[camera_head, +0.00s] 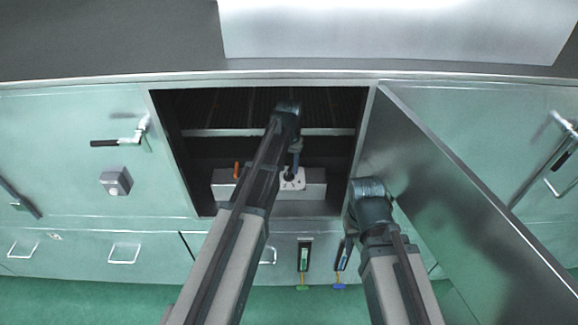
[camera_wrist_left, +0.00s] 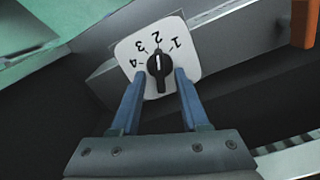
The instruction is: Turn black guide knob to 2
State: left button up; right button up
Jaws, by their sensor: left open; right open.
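The black guide knob (camera_wrist_left: 158,68) sits on a white dial plate (camera_wrist_left: 186,62) marked 1 to 4. Its white pointer line points up at the 2 in the left wrist view. In the head view the knob (camera_head: 289,175) is on a grey box inside the open cabinet. My left gripper (camera_wrist_left: 160,74) is open, one blue finger on each side of the knob, with small gaps visible. It also shows in the head view (camera_head: 295,158), reaching down at the dial. My right gripper (camera_head: 349,230) is open and empty, low by the cabinet's right edge; its fingertips are hard to make out.
An orange lever (camera_head: 236,170) stands left of the dial on the grey box (camera_head: 312,184). The cabinet door (camera_head: 455,190) stands open at the right, close to my right arm. A metal shelf edge (camera_head: 225,132) crosses the cabinet above the box.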

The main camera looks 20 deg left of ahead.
aim_at(289, 170)
pick_arm(q)
notch_tip(289, 170, up, 7)
jog(key=p, duration=0.6)
jog(key=shift+f, duration=0.15)
jog(key=shift+f, duration=0.1)
jog(key=s+d+f+m+b, duration=0.1)
jog(key=s+d, duration=0.3)
jog(key=s, duration=0.4)
jog(key=s+d+f+m+b, duration=0.1)
jog(key=s+d+f+b, duration=0.2)
jog(key=s+d, duration=0.2)
jog(key=s+d+f+m+y+b, duration=0.1)
jog(key=s+d, duration=0.3)
jog(key=s, duration=0.7)
jog(key=shift+d+f+b, duration=0.2)
jog(key=shift+f+b, duration=0.25)
jog(key=shift+b, duration=0.1)
